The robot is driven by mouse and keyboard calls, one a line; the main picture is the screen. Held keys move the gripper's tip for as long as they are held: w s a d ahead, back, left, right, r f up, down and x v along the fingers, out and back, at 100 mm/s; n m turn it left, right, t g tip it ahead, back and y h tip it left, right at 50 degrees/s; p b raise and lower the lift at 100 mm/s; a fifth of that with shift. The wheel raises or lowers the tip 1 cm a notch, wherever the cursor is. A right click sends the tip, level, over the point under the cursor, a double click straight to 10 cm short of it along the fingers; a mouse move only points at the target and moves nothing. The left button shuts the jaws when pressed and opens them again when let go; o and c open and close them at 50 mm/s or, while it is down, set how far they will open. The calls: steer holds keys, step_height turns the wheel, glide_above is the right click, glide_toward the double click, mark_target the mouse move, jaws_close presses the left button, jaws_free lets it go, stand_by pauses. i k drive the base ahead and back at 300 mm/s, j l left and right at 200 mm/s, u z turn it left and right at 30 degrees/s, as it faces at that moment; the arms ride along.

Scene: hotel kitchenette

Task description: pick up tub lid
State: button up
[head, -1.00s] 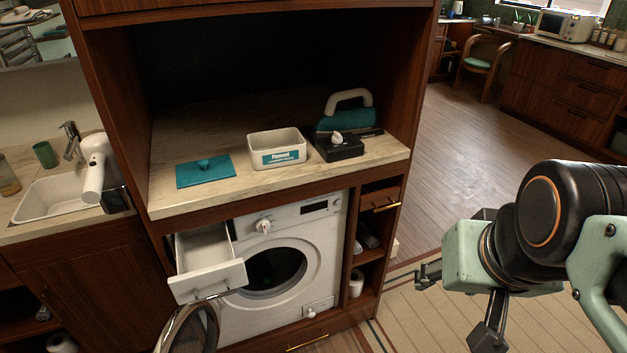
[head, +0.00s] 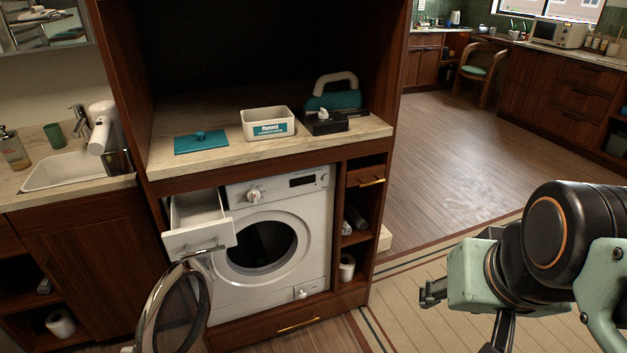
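The tub lid (head: 201,143) is a flat teal rectangle with a small knob on top. It lies on the counter at the left, above the washing machine. The white tub (head: 267,124) with a teal label stands open to its right, apart from it. My gripper (head: 465,318) is at the lower right, over the floor and well away from the lid. One finger points left and another points down, cut off by the frame's bottom edge. I see nothing held, but its opening cannot be judged.
A black box (head: 326,123) and a teal iron-like item (head: 334,97) stand right of the tub. The washing machine (head: 270,235) has its detergent drawer (head: 198,240) pulled out and its round door (head: 172,310) open. Cabinet walls flank the counter. The floor at right is clear.

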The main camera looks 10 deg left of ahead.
mark_target(199, 141)
steer(key=u, duration=1.3)
steer(key=i+l+u, duration=0.25)
steer(key=i, duration=0.35)
steer(key=i+l+u, duration=0.3)
steer(key=i+l, duration=0.2)
steer(key=k+j+z, duration=0.25)
steer(key=k+z, duration=0.25)
steer(key=k+l, duration=0.05)
steer(key=k, duration=0.05)
